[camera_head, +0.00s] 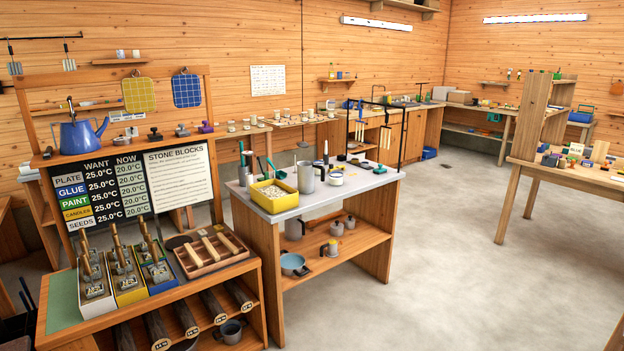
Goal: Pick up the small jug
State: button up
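Several jug-like vessels show, and I cannot tell for sure which is the small jug. A small grey vessel (337,228) stands on the middle shelf of the centre bench, with another pale one beside it. A larger grey jug (294,230) stands further left on that shelf. A tall grey vessel (306,179) stands on the bench top. A grey mug-like jug (231,330) sits low in the front left unit. A blue spouted can (79,137) stands on the left shelf. All look upright. My gripper is not in view.
The centre bench (365,184) bears a yellow tray (273,195) of pale pieces. A blue pot (293,264) is on its shelf. The front left unit (215,275) holds boxes with wooden-handled tools. A table (590,180) stands at right. The grey floor (450,255) between is clear.

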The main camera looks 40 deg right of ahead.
aim_at(306, 169)
jog(key=i, duration=0.85)
jog(key=u, duration=0.05)
